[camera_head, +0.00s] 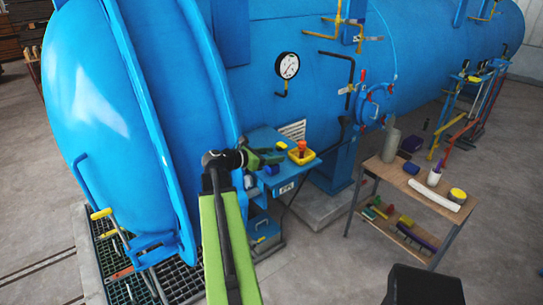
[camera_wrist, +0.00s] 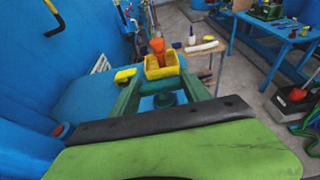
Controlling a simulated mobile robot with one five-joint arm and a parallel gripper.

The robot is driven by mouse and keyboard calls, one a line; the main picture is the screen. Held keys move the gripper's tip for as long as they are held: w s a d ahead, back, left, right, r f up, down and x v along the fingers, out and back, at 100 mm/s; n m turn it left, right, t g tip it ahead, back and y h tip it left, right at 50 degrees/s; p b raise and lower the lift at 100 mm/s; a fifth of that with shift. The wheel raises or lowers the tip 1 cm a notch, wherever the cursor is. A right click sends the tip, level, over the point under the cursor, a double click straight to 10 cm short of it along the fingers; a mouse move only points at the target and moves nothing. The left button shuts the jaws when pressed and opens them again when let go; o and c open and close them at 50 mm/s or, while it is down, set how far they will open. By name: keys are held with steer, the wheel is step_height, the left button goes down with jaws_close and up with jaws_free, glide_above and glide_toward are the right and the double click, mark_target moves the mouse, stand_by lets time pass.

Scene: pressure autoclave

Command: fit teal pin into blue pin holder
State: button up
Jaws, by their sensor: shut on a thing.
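My gripper (camera_head: 276,158) is above the small blue shelf on the side of the big blue vessel. In the wrist view its two green fingers (camera_wrist: 160,78) stand apart with a round dark teal thing, apparently the teal pin (camera_wrist: 165,100), between them. The gripper is shut on it. A small blue block, apparently the blue pin holder (camera_head: 271,169), shows just below the gripper in the head view. The gripper partly hides it, and I cannot tell whether the pin touches it.
A yellow tray (camera_head: 301,157) with an orange thing (camera_head: 302,147) stands just beyond the fingers. A small yellow block (camera_head: 281,146) lies near it. The vessel wall (camera_head: 240,95) rises behind. A wooden table (camera_head: 400,178) with several items stands to the right.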

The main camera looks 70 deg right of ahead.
steer(key=o, duration=1.5)
steer(key=shift+o, duration=0.2)
steer(key=p+v, duration=0.5)
steer(key=v, duration=1.2)
steer(key=shift+a, duration=0.2)
steer(key=shift+r, duration=0.1)
steer(key=w+a+f+m+t+y+b, duration=0.3)
steer(key=w+a+f, duration=0.6)
steer(key=a, duration=0.2)
steer(key=w+a+f+m+t+y+b, duration=0.2)
steer(key=w+a+f+m+t+b, duration=0.1)
steer(key=w+a+f, duration=0.7)
steer(key=w+a+f+m+y+b, duration=0.1)
steer(key=a+f+y, duration=0.1)
steer(key=a, duration=0.9)
steer(key=w+a+f+m+t+y+b, duration=0.1)
steer(key=a+f, duration=0.3)
steer(key=a, duration=0.6)
steer(key=w+a+f+m+t+y+b, duration=0.1)
steer(key=w+a+f+m+y+b, duration=0.1)
steer(key=a, duration=0.9)
steer(key=shift+a+f+m+y+b, duration=0.4)
steer(key=shift+m+y, duration=0.3)
steer(key=shift+y, duration=0.4)
